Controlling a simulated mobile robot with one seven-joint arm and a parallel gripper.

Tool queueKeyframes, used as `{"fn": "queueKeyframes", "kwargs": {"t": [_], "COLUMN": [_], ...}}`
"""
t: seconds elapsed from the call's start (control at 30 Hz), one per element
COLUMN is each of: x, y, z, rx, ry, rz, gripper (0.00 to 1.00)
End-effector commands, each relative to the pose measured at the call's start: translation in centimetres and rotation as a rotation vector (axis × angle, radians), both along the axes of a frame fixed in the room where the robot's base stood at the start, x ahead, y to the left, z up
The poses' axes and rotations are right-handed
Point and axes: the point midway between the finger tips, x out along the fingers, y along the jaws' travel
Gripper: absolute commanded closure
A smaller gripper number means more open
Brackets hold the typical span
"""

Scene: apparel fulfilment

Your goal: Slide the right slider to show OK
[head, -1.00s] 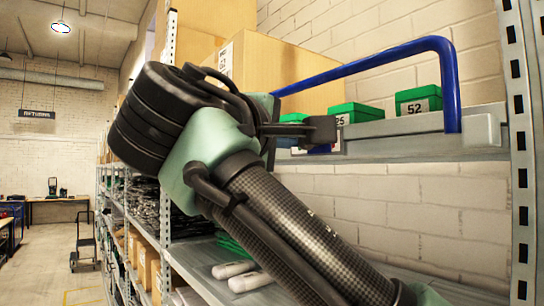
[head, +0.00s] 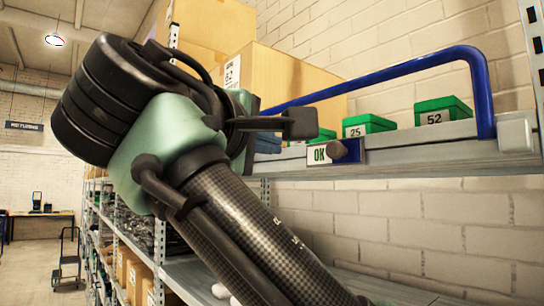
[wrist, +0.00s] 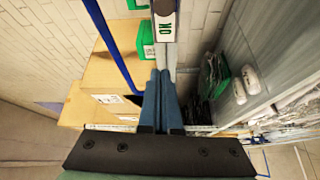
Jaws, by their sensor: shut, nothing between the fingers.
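The rail (head: 430,155) runs along the front edge of the upper shelf. On it a white label with green OK (head: 318,153) shows, with a blue slider (head: 350,151) and its dark round knob (head: 337,151) just to the right. The OK label also shows near the top of the wrist view (wrist: 165,28). My gripper (head: 268,143) is left of the label, partly hidden behind my wrist. In the wrist view its blue-grey fingers (wrist: 160,75) are together, empty and apart from the label.
A blue bar (head: 400,70) arches above the rail. Behind stand green bins (head: 443,110) and cardboard boxes (head: 295,80). A lower shelf (head: 385,290) lies below, and a metal upright (head: 534,50) stands at the right.

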Motion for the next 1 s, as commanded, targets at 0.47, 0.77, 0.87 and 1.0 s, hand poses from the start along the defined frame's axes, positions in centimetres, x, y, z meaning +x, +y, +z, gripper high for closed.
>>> {"fn": "queueKeyframes", "kwargs": {"t": [0.47,0.77,0.87,1.0], "x": [-5.5,-5.5,-5.5,-5.5], "y": [2.4,2.4,2.4,2.4], "z": [-0.4,-0.3,-0.3,-0.4], "rx": [0.001,0.002,0.001,0.003], "ry": [-0.001,-0.001,-0.001,-0.001], "rz": [-0.002,-0.003,-0.003,0.000], "gripper": [1.00,1.00,1.00,1.00]}}
